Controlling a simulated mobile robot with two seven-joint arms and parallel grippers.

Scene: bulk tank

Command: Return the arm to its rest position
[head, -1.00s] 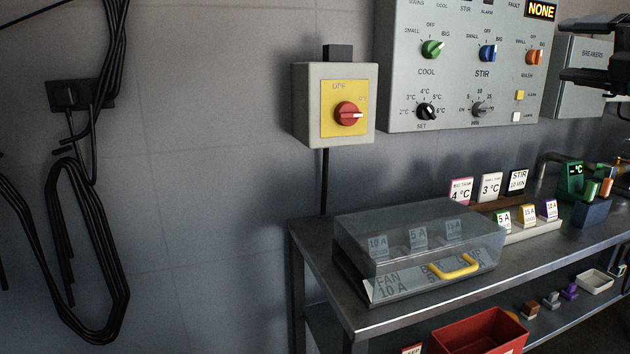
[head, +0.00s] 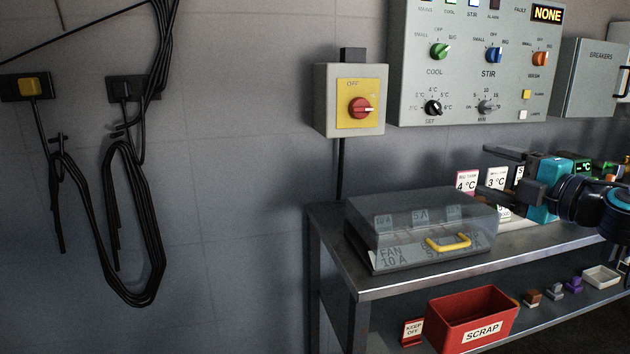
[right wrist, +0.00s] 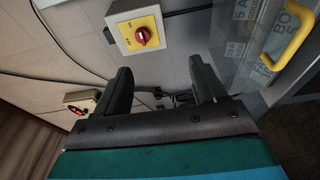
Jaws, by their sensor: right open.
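My right gripper (head: 487,171) shows at the right of the head view, over the bench. Its two dark fingers point left and are apart, with nothing between them. They partly hide the small label cards behind. In the right wrist view the fingers (right wrist: 160,74) are also apart and empty. The right arm comes in from the right edge, teal and black. My left gripper is not in view.
A clear-lidded case (head: 420,222) with a yellow handle sits on the steel bench (head: 380,284). A red-knob switch box (head: 324,98) and a control panel (head: 465,78) are on the wall. A red scrap bin (head: 440,320) is on the lower shelf. Cables hang left.

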